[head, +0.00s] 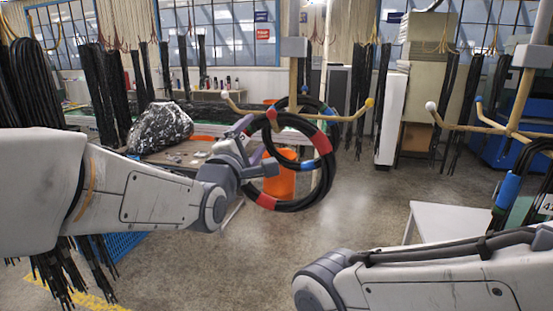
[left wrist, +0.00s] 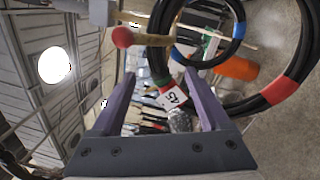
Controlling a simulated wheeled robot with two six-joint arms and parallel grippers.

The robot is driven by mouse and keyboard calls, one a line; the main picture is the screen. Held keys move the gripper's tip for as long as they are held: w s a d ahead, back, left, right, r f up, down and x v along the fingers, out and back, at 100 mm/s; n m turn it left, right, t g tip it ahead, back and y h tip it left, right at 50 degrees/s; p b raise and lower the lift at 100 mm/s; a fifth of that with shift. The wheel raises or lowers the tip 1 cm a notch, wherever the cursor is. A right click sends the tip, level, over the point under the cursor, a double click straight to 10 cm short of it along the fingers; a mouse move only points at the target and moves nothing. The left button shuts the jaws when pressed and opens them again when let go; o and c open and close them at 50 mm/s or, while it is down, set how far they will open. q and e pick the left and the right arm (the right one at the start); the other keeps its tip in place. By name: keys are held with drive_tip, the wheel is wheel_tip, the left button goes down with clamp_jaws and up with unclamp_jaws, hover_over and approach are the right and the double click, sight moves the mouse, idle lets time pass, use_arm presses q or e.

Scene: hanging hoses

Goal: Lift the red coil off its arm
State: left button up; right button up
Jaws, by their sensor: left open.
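The red coil (head: 322,143), a black hose ring with red bands, hangs from an arm of the stand (head: 300,113) in the head view. In the left wrist view, the red coil (left wrist: 278,90) fills the right side, and its white tag (left wrist: 172,97) marked 45 shows between my fingers. My left gripper (head: 256,135) is open at the coil's left side. In the left wrist view, the coil's near-side strand lies between or just beyond the fingertips of my left gripper (left wrist: 160,77); I cannot tell which. My right gripper is out of view.
A smaller blue-banded coil (left wrist: 238,32) hangs close behind the red one. An orange bin (head: 280,182) stands on the floor behind. A second stand (head: 512,125) and a white table (head: 445,222) are on the right. Open floor lies between.

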sight(263, 122)
use_arm(q)
drive_tip(key=p+x, duration=0.2)
drive_tip(key=r+p+x, duration=0.1)
drive_tip(key=p+x, duration=0.1)
drive_tip(key=x, duration=0.1)
drive_tip(key=shift+s+d+p, duration=0.1)
drive_tip(key=shift+p, duration=0.2)
drive_tip(key=shift+w+d+f, duration=0.15)
drive_tip(key=shift+w, duration=0.3)
clamp_jaws()
idle(0.8)
